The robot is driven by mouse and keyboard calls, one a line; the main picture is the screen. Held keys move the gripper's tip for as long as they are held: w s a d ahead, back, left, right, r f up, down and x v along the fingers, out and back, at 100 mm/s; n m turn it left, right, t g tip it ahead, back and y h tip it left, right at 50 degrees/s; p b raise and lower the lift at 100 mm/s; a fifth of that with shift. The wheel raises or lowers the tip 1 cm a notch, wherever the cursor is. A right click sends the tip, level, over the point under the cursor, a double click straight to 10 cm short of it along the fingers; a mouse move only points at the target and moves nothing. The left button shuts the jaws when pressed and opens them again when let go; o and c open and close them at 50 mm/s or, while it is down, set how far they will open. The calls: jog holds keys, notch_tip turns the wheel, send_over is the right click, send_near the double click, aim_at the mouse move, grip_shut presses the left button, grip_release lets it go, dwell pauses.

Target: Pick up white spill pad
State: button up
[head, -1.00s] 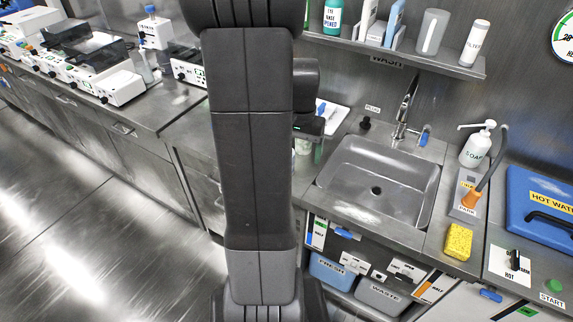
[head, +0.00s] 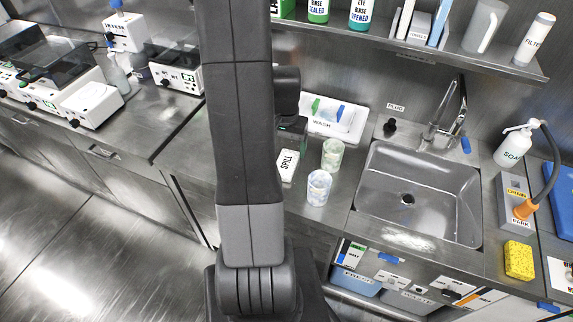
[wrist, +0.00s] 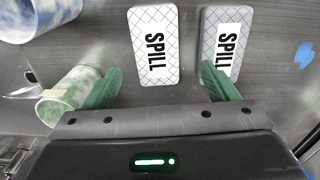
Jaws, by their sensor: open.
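The white spill pad (wrist: 153,72) lies flat on the steel counter, with "SPILL" in black and a faint diamond pattern. It also shows just right of my arm in the head view (head: 288,165). A grey spill pad (wrist: 207,45) with a white label lies beside it, to its right in the wrist view; I cannot see it in the head view. My gripper (wrist: 160,84) is open, its green fingers apart. The white pad lies beyond the gap between them, and the right finger overlaps the grey pad's near end in the view. Nothing is between the fingers.
A greenish cup (wrist: 62,100) is close to my left finger; whether they touch is unclear. A bluish cup (head: 319,188) stands nearby. A white wash tray (head: 335,120) lies behind, the sink (head: 415,190) is to the right, and a bottle shelf (head: 420,52) hangs above.

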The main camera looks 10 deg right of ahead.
aim_at(287, 161)
jog(key=shift+s+d+f+p, duration=0.1)
jog(key=shift+f+p, duration=0.05)
jog(key=shift+f, duration=1.1)
jog(key=shift+d+f+p, duration=0.1)
jog(key=shift+f+p, duration=0.05)
jog(key=shift+f, duration=1.1)
jog(key=shift+c, duration=0.2)
jog(key=c, duration=1)
